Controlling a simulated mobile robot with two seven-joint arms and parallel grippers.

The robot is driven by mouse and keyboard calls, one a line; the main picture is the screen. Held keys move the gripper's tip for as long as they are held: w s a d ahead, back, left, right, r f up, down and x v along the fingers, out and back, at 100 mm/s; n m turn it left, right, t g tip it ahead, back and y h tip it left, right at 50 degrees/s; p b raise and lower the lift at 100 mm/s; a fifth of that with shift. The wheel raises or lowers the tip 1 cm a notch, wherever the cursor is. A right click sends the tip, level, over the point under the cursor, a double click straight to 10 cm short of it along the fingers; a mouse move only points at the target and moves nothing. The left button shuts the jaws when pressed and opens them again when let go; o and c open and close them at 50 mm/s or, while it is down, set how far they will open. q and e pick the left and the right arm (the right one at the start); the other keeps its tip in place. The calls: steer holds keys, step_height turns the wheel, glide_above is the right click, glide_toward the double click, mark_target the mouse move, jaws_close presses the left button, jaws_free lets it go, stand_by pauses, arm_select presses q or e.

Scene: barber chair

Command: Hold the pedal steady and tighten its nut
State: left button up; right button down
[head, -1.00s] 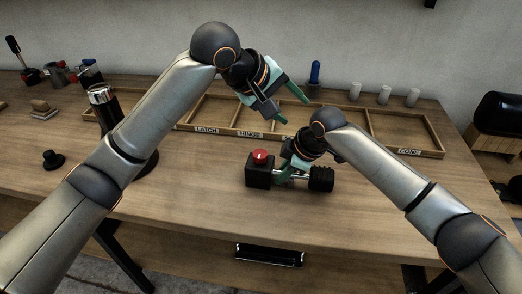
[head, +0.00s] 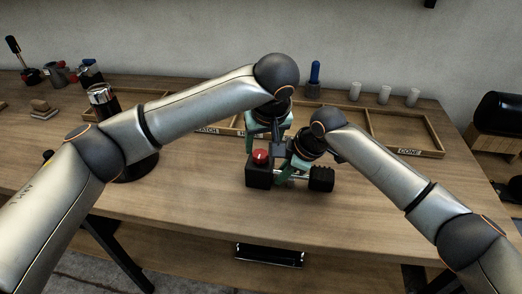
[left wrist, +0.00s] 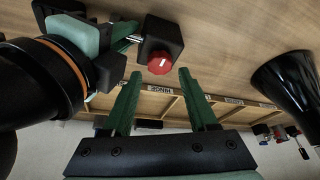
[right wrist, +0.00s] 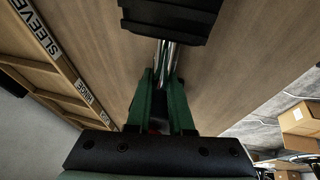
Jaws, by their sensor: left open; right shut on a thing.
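The pedal has a black block (head: 259,178) at its left end, a shiny rod and a ribbed black pad (head: 321,179) at its right end. A red nut (head: 260,155) with a white mark sits on the block. My right gripper (right wrist: 166,85) is shut on the rod (right wrist: 168,58) between block and pad. My left gripper (left wrist: 158,76) is open above the block. In the left wrist view the red nut (left wrist: 161,63) shows between and just beyond its fingertips, with a gap to each finger. In the head view the left fingers are partly hidden.
A divided, labelled wooden tray (head: 405,151) lies behind the pedal. A black cylinder with a chrome top (head: 103,97) stands at left, partly behind my left arm. A blue tool (head: 314,75) and several white cups stand at the back. The front of the bench (head: 215,205) is clear.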

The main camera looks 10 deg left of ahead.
mark_target(260, 154)
arm_select(q)
steer(key=shift+x, duration=2.1)
steer(key=shift+c, duration=0.3)
jaws_close()
